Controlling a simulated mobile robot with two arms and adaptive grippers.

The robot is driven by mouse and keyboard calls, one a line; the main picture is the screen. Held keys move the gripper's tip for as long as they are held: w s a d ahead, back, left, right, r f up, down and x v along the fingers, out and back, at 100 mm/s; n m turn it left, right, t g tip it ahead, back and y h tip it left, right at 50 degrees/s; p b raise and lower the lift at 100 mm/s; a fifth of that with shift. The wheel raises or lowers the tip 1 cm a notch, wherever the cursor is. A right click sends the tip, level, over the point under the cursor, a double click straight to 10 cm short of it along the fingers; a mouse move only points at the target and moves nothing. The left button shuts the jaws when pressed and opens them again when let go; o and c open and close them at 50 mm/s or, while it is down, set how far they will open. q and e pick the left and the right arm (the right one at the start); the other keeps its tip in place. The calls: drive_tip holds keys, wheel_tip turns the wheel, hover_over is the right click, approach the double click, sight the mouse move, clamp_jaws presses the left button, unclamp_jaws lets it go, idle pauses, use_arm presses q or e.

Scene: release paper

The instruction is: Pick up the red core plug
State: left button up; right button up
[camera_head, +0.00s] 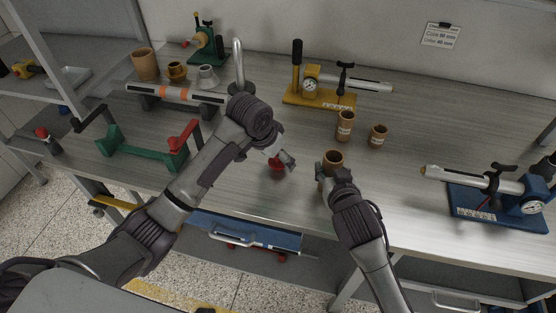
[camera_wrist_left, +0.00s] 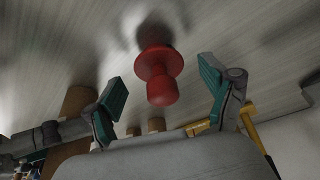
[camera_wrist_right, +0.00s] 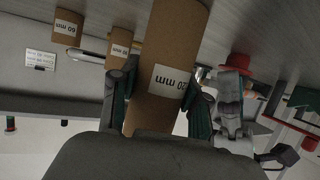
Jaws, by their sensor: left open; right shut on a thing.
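The red core plug (camera_head: 277,168) stands on the table near its front edge. My left gripper (camera_head: 277,158) is over it, partly covering it. In the left wrist view the plug (camera_wrist_left: 158,75) lies between the two spread teal-padded fingers, with clear gaps on both sides, so the left gripper (camera_wrist_left: 160,90) is open and empty. My right gripper (camera_wrist_right: 160,105) is shut on a brown cardboard tube (camera_wrist_right: 175,40) with a white label reading "20 mm" at its visible end. The tube (camera_head: 333,158) is upright at the table front, right of the plug, which also shows in the right wrist view (camera_wrist_right: 237,62).
Two shorter cardboard tubes (camera_head: 345,120) (camera_head: 378,137) stand behind to the right. A yellow-based gauge tool (camera_head: 320,98) is at the back, a blue-based one (camera_head: 495,208) at right. A green stand (camera_head: 140,152) is at left.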

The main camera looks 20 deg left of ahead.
use_arm(q)
drive_tip(key=shift+w+d+f, duration=0.1)
drive_tip(key=shift+w+f, duration=0.1)
drive_tip(key=shift+f, duration=0.35)
drive_tip(key=c, duration=1.1)
drive_tip(key=shift+r, duration=0.1)
drive_tip(key=r, duration=0.9)
drive_tip(key=shift+d+r, duration=0.2)
drive_tip(key=shift+r, duration=0.1)
drive_tip(key=s+d+r+m, duration=0.1)
drive_tip(key=d+r+m, duration=0.1)
drive_tip(key=d+r, duration=0.1)
drive_tip(key=s+d+r+m+g+h, duration=0.1)
drive_tip(key=d+r+m, duration=0.1)
drive_tip(key=d, duration=0.4)
drive_tip(key=s+d+r+m, duration=0.1)
drive_tip(key=d+r+m, duration=0.1)
drive_tip(key=d+r, duration=0.2)
drive_tip(key=shift+d+r+g+h, duration=0.25)
drive_tip(key=shift+d+g+h, duration=0.05)
